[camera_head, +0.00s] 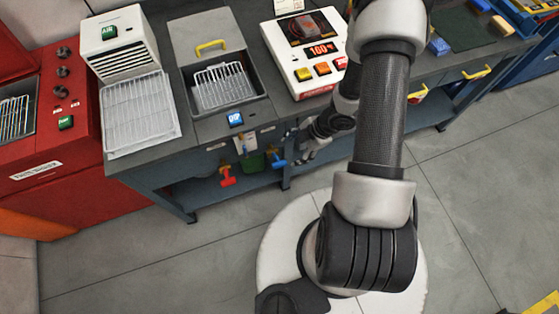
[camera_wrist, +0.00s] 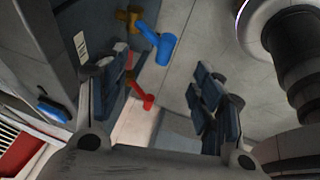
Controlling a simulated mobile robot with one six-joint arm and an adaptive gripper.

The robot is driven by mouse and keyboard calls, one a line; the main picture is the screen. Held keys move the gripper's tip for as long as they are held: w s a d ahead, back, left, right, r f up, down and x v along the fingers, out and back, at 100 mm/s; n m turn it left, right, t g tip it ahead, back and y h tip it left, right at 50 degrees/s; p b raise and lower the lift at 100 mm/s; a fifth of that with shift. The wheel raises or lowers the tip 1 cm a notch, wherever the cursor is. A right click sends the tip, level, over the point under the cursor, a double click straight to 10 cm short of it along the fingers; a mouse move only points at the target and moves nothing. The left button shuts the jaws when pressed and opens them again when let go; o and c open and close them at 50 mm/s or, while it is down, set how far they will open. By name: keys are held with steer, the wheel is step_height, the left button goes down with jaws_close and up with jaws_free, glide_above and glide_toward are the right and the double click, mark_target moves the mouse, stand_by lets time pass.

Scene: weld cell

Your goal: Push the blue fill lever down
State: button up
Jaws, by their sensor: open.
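The blue lever (camera_wrist: 160,46) sits on a brass-coloured fitting (camera_wrist: 130,20) on the bench front. In the head view the blue lever (camera_head: 277,160) is under the bench top, right of the red lever (camera_head: 228,176). In the wrist view the red lever (camera_wrist: 141,95) shows partly between my fingers. My gripper (camera_wrist: 166,72) is open and empty, its two dark padded fingers spread apart. The blue lever shows beyond the fingertips, apart from them. In the head view my gripper (camera_head: 304,143) is small, close to the bench front, right of the blue lever.
The bench top above carries a basin with a wire basket (camera_head: 225,86), a blue button (camera_head: 236,119) and a white control box (camera_head: 305,55). A red machine (camera_head: 62,100) stands left. A green piece (camera_head: 254,162) hangs between the levers.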

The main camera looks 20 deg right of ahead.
mark_target(280, 162)
steer(key=b+x, duration=0.4)
steer(key=x, duration=0.8)
steer(key=shift+s+f, duration=0.1)
steer(key=shift+f, duration=0.05)
jaws_close()
stand_by(0.3)
